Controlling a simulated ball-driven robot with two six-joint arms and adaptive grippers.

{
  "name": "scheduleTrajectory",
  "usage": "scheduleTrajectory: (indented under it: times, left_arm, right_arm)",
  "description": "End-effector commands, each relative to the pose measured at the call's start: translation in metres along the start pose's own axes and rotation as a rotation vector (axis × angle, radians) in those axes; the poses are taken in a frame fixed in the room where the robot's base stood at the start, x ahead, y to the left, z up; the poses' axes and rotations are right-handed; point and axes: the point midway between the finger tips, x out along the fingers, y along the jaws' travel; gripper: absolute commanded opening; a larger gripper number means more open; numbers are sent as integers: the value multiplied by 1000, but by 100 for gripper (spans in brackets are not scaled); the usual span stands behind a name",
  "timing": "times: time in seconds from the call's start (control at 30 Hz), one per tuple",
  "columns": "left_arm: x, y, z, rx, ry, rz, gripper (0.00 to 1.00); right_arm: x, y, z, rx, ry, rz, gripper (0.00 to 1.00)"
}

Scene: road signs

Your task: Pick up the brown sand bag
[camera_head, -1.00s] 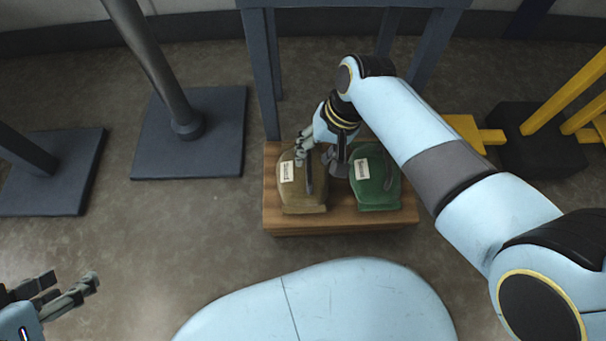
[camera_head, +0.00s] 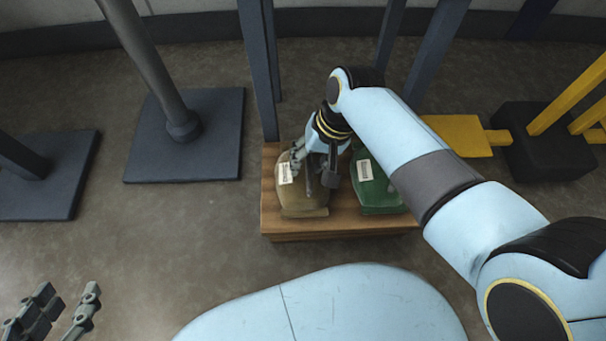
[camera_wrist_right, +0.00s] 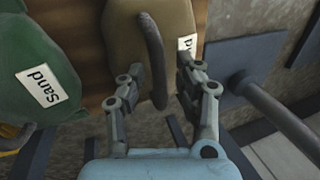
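The brown sand bag (camera_head: 304,200) lies on a wooden platform, with a white label and a dark strap-like handle. In the right wrist view the brown bag (camera_wrist_right: 168,30) shows its handle (camera_wrist_right: 153,62) standing up between the fingers. My right gripper (camera_head: 311,170) is over the brown bag; its fingers (camera_wrist_right: 157,76) are apart on either side of the handle, and I see no grip closed on it. Whether they touch the bag is unclear. My left gripper (camera_head: 63,312) is open and empty at the lower left, away from the bags.
A green bag (camera_head: 370,188), labelled "Sand" in the wrist view, lies right of the brown one on the wooden platform (camera_head: 340,226). Dark posts stand behind it. A pole on a square base (camera_head: 215,135) stands to the left. Yellow pieces (camera_head: 458,135) lie at right.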

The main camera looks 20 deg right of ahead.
Motion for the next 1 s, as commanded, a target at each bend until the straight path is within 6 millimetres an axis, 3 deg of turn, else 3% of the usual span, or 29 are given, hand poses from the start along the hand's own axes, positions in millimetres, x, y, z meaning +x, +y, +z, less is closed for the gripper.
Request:
scheduleTrajectory:
  times: [0.03,0.23,1.0]
  left_arm:
    - [0,0,0,0,0,0,40]
    - [0,0,0,0,-1,0,40]
    - [0,0,0,0,-6,0,40]
  right_arm:
    - [0,0,0,0,0,0,26]
    - [0,0,0,0,0,0,0]
    - [-2,-2,-2,0,4,-3,0]
